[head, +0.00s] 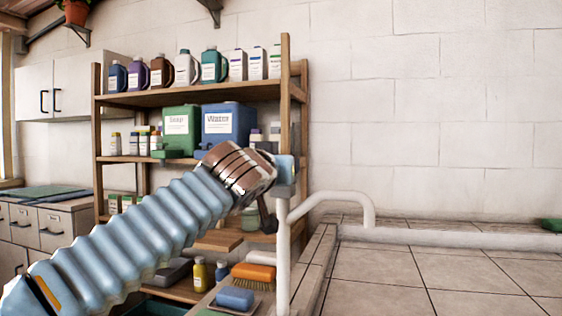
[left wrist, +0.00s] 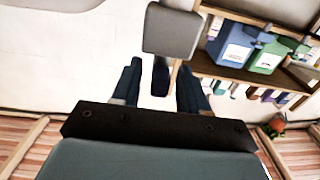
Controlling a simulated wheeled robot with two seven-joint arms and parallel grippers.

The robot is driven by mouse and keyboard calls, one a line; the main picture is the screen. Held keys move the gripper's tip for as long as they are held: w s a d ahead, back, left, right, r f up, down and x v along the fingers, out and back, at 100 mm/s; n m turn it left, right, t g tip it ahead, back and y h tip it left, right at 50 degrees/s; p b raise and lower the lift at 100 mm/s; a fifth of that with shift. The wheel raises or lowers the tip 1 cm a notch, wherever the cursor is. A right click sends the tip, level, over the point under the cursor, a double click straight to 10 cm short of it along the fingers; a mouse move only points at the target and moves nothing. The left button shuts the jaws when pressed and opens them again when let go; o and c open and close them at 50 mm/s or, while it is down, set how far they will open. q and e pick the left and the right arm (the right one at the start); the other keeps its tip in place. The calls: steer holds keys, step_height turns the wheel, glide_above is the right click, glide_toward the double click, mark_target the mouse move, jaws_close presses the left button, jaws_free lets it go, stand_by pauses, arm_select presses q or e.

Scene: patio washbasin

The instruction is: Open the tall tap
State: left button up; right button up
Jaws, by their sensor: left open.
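The tall tap (head: 283,255) is a white upright pipe with a curved spout (head: 345,196) going right, at the picture's centre. A grey block (head: 284,190) sits at its top. My left arm reaches up to it, and my left gripper (left wrist: 160,68) is open. In the left wrist view its two dark blue fingers stand apart on either side of a dark bar (left wrist: 160,78). The bar seems to join a grey block (left wrist: 172,30), likely the tap's head. I cannot tell whether the fingers touch the bar. My wrist hides much of the gripper in the head view. My right gripper is not in view.
A wooden shelf (head: 190,95) with several bottles, a green jug (head: 181,130) and a blue jug (head: 228,126) stands behind my arm. An orange brush (head: 254,271) and a blue sponge (head: 235,298) lie below. The tiled surface (head: 430,270) to the right is mostly clear.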

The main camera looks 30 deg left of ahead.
arm_select(q)
steer(key=shift+w, duration=0.2)
steer(key=shift+c, duration=0.4)
jaws_close()
